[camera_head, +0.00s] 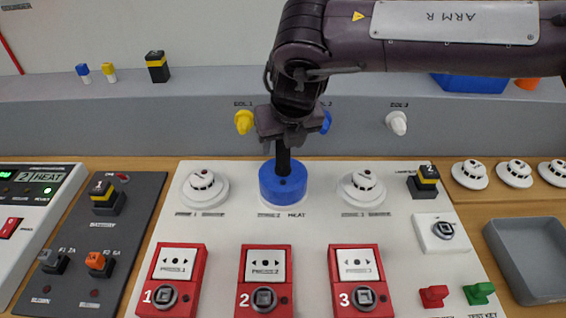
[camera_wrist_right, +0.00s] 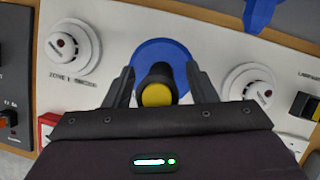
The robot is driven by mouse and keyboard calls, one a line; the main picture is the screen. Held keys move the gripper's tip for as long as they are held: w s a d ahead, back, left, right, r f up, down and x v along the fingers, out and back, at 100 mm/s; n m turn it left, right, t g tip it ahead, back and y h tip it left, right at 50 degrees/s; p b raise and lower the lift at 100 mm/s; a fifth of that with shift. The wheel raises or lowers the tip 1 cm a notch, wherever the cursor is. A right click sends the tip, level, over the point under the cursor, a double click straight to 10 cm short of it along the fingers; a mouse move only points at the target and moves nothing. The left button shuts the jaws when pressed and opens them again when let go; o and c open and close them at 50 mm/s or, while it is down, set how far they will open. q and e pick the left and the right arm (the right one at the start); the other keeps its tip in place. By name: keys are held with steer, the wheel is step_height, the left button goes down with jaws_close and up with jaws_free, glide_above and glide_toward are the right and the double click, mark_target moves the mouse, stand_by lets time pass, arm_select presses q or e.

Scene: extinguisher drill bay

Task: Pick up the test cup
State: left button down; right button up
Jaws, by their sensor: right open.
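The test cup is a blue cup (camera_head: 283,186) with a dark upright handle. It stands on the white panel at the middle detector place, marked HEAT, between two white smoke detectors. My right gripper (camera_head: 284,143) is directly above it, pointing down. In the right wrist view, the blue cup (camera_wrist_right: 161,55) shows as a ring around the dark handle with its yellow top (camera_wrist_right: 156,95). The open fingers of my right gripper (camera_wrist_right: 160,82) are on either side of that handle, with visible gaps. Whatever is under the cup is hidden. My left gripper is not in view.
White detectors (camera_head: 205,187) and (camera_head: 361,189) flank the cup. Red call points (camera_head: 172,280) line the panel's front. Yellow (camera_head: 243,122) and white (camera_head: 397,122) knobs are on the grey wall behind. A grey tray (camera_head: 494,246) stands at the right.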

jaws_close()
steer(key=shift+r, duration=0.1)
steer(key=shift+r, duration=0.1)
stand_by(0.3)
